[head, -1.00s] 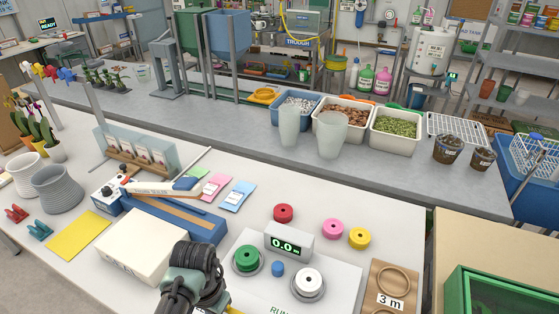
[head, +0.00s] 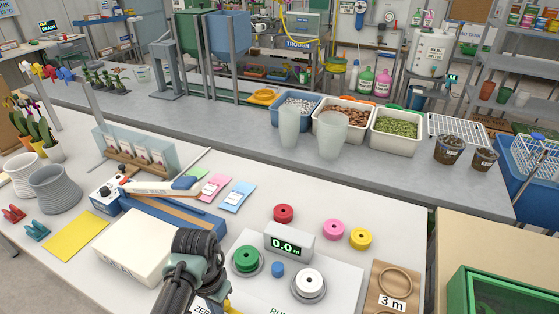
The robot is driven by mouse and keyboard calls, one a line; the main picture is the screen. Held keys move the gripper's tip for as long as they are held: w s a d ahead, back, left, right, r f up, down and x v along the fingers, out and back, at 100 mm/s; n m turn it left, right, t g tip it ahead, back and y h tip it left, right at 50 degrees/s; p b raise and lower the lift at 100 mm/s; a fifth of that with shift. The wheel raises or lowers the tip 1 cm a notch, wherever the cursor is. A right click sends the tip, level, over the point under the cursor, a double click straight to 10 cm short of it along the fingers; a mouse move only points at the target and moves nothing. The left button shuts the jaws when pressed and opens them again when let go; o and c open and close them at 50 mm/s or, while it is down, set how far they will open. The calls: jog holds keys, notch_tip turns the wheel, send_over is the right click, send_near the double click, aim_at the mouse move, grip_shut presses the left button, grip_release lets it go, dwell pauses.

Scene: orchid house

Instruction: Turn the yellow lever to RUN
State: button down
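A small yellow piece (head: 228,305), likely part of the yellow lever, shows at the bottom edge beside my arm. Most of the lever is cut off by the frame or hidden by my arm. A label reading ZER, partly covered, lies left of it. A label beginning RUN lies to its right, cut off by the bottom edge. The white panel (head: 343,283) carries the labels, a green spool, a white spool, a blue knob and a display reading 0.0 m. My gripper (head: 207,284) is low at the bottom centre-left, close to the yellow piece. Its fingertips are not clearly visible, and contact cannot be told.
A pale box (head: 140,243) stands left of my arm. Red (head: 283,213), pink (head: 333,229) and yellow (head: 360,238) spools stand behind the panel. A brown card with a ring (head: 392,280) lies at right. Bare white table lies between the coloured packets and the spools.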

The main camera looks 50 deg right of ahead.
jog(key=shift+w+d, duration=0.1)
jog(key=shift+d, duration=0.05)
jog(key=shift+w+d+b, duration=0.35)
jog(key=shift+d+b, duration=0.3)
jog(key=shift+d, duration=0.35)
jog(key=shift+w+d+b, duration=0.1)
jog(key=shift+d+b, duration=0.3)
jog(key=shift+d, duration=0.75)
